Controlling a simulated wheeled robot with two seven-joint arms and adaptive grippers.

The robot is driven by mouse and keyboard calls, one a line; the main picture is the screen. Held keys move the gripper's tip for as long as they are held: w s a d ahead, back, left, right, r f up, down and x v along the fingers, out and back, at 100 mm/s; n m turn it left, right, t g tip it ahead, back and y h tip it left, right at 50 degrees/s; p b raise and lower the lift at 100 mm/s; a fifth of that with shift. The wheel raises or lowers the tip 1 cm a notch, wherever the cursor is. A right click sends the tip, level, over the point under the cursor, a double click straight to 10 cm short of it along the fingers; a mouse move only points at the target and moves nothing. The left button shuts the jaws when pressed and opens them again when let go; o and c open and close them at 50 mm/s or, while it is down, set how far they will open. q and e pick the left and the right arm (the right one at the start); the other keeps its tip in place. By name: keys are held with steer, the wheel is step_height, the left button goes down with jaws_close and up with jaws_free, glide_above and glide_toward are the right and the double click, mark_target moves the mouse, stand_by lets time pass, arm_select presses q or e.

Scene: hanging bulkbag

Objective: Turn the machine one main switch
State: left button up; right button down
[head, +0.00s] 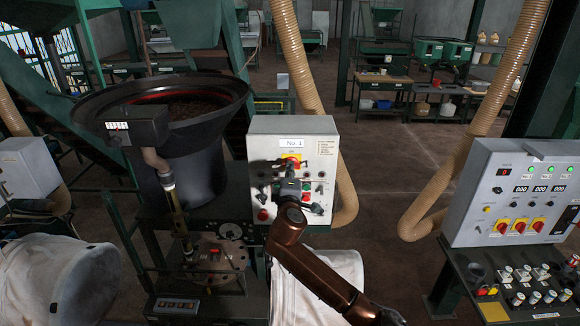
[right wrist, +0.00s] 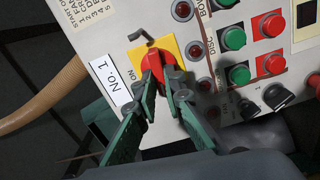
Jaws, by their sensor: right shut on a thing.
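The No. 1 machine's control panel (head: 325,165) is a light grey box in the middle of the head view. Its main switch (head: 291,158) is a red knob on a yellow plate, below the "No. 1" label. In the right wrist view the red knob (right wrist: 157,64) sits between the fingertips of my right gripper (right wrist: 165,82), which is shut on it. The word "ON" shows beside the yellow plate (right wrist: 172,47). The fingers hide part of the knob. In the head view my right gripper (head: 288,172) covers the panel's middle. My left gripper is not in view.
Green and red push buttons (right wrist: 232,38) and black knobs sit close beside the switch. A black hopper (head: 180,130) stands left of the panel. A beige hose (head: 345,190) runs behind it. Another control cabinet (head: 515,190) is at the right, with open floor between.

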steer(key=shift+f+n, duration=0.1)
steer(key=shift+n, duration=0.5)
steer(key=shift+f+p, duration=0.1)
steer(key=shift+p, duration=0.2)
steer(key=c, duration=2)
jaws_free()
steer(key=shift+s, duration=0.15)
steer(key=s, duration=1.1)
steer(key=shift+s, duration=0.4)
